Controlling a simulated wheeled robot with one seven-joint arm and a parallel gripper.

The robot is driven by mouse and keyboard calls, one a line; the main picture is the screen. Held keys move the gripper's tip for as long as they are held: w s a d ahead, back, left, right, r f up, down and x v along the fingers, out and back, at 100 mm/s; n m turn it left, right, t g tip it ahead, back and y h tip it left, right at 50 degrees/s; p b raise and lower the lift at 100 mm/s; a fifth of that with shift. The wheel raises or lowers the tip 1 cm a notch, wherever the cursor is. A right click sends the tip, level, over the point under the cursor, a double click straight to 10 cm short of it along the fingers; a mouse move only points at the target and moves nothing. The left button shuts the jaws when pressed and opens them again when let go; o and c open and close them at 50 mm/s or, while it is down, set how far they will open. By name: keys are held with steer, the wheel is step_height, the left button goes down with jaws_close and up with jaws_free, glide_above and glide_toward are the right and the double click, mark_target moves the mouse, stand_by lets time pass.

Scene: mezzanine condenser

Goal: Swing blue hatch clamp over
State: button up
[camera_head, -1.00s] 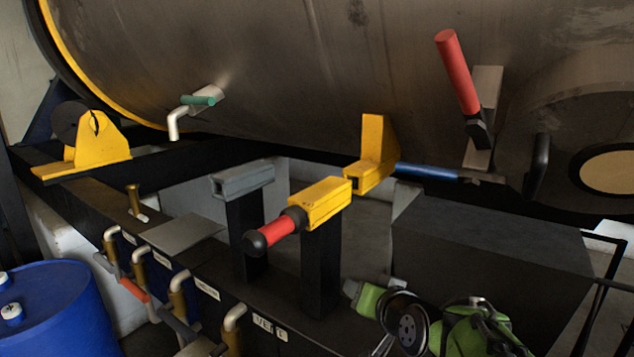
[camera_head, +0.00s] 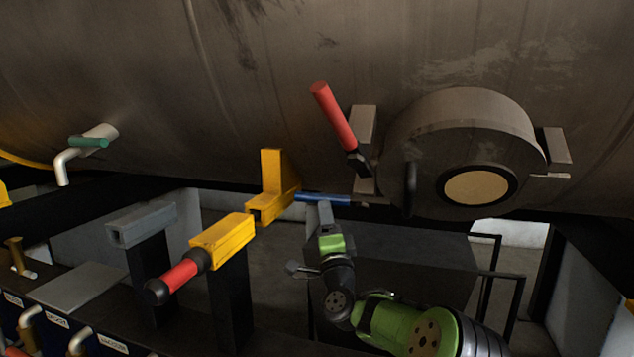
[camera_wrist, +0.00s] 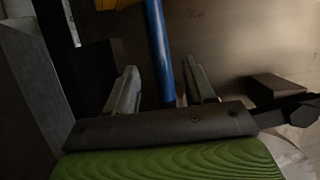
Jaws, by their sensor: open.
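The blue hatch clamp handle (camera_head: 322,199) is a thin bar lying almost level. It runs from beside the yellow bracket to the left side of the round hatch (camera_head: 462,150). My gripper (camera_head: 325,212) is just below the bar in the head view. In the wrist view the blue bar (camera_wrist: 160,50) passes between the two open grey fingers of my gripper (camera_wrist: 163,88). The fingers are on both sides of the bar and appear apart from it.
A red-handled lever (camera_head: 333,117) stands tilted above the bar. A yellow bracket (camera_head: 270,186) is at the bar's left end. A yellow block with a red grip (camera_head: 180,276) stands on a post at lower left. A dark box (camera_head: 400,262) sits behind my arm.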

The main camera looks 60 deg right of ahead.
mark_target(320, 194)
steer(key=p+x, duration=0.3)
steer(key=x, duration=0.4)
steer(key=shift+w+d+r, duration=0.1)
steer(key=shift+w+r, duration=0.25)
steer(key=shift+w+d, duration=0.2)
steer(key=shift+d, duration=0.25)
steer(key=shift+a, duration=0.1)
steer(key=shift+c, duration=0.8)
jaws_close()
